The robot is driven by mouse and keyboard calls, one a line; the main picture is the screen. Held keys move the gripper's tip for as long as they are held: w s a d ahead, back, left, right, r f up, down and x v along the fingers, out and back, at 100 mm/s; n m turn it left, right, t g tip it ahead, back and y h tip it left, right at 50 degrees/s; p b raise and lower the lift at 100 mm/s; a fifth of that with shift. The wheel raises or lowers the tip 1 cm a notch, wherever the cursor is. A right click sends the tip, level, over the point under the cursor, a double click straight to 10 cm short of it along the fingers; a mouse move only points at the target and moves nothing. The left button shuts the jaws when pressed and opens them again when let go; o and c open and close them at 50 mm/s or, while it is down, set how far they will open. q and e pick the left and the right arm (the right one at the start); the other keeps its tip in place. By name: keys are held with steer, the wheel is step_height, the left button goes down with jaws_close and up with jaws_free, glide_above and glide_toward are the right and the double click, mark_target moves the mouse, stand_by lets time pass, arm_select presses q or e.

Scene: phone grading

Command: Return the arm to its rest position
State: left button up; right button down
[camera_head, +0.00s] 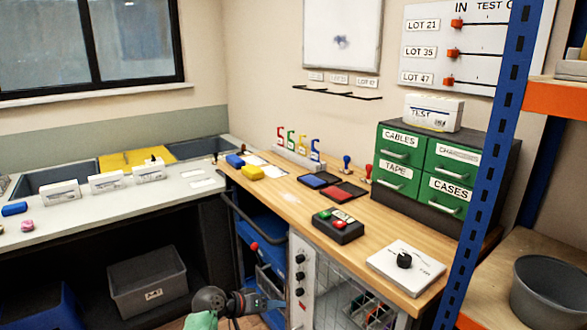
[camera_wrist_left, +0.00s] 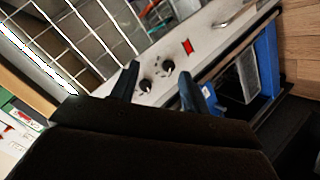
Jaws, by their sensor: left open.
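My left gripper (camera_head: 268,304) is low at the bottom of the head view, below the front edge of the wooden bench. In the left wrist view its two dark fingers (camera_wrist_left: 160,90) stand apart with nothing between them. Beyond the fingers is a white panel (camera_head: 300,285) with black knobs, also seen in the wrist view (camera_wrist_left: 205,52). I cannot tell how close the fingers are to it. My right gripper is in neither view.
The wooden bench (camera_head: 290,205) holds a button box (camera_head: 338,226), a white box with a black knob (camera_head: 405,266) and green drawers (camera_head: 394,177). A wire cage (camera_head: 345,290) is under it. A blue post (camera_head: 490,150) stands at right. A grey bin (camera_head: 147,280) sits lower left.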

arm_select(q)
steer(key=s+a+y+p, duration=0.2)
steer(key=s+a+y, duration=0.2)
steer(key=s, duration=0.8)
steer(key=s+a+y+p, duration=0.3)
steer(key=s+a+y, duration=0.1)
steer(key=s, duration=0.7)
steer(key=s+f+g+p, duration=0.1)
steer(key=s+f+g, duration=0.1)
steer(key=s, duration=0.8)
steer(key=s+f+g+p, duration=0.1)
steer(key=s+f+p, duration=0.1)
steer(key=s, duration=0.8)
steer(key=shift+d+f+g+y, duration=0.3)
steer(key=shift+d+f+g, duration=0.1)
steer(key=shift+f, duration=0.1)
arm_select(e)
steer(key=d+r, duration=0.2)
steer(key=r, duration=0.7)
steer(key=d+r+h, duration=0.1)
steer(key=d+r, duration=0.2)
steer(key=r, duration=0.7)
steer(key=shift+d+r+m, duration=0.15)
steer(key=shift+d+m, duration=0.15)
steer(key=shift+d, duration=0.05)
arm_select(q)
steer(key=shift+a, duration=0.1)
